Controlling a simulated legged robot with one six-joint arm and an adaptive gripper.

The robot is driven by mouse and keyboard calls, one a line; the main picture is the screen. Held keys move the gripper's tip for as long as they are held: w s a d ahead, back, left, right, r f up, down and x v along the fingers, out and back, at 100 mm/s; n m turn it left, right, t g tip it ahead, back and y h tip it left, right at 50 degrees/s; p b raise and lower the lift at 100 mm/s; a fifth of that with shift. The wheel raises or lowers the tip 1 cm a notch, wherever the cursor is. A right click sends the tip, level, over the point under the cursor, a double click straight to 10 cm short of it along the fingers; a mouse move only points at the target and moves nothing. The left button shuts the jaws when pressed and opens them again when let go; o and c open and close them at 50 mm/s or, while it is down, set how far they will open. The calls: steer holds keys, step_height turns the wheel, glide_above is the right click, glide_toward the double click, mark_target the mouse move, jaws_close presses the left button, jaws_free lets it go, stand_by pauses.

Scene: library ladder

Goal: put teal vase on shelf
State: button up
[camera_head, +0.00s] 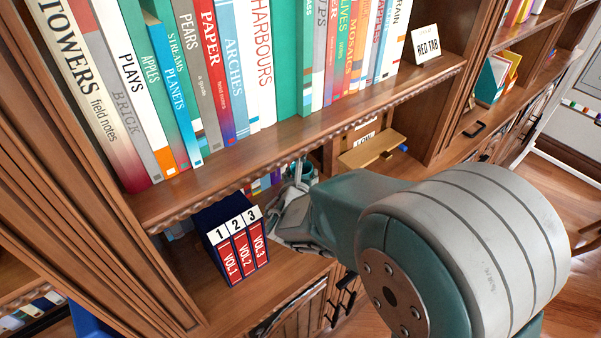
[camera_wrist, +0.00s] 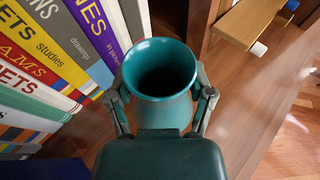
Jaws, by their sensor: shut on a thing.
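The teal vase (camera_wrist: 158,105) is upright in the wrist view, with its round open mouth facing the camera. My gripper (camera_wrist: 162,96) is shut on it, one finger on each side just below the rim. In the head view my gripper (camera_head: 296,200) reaches into the lower shelf bay, right of the volume box. Only a little of the vase (camera_head: 304,172) shows there, under the upper shelf board. My arm hides most of it, so I cannot tell whether its base touches the shelf (camera_head: 212,298).
A blue box with volumes 1, 2, 3 (camera_head: 238,245) stands close left of my gripper. Books (camera_wrist: 70,50) are left of the vase. A wooden tray (camera_head: 372,150) lies to the right.

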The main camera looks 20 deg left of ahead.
steer(key=o, duration=1.3)
steer(key=shift+d, duration=0.1)
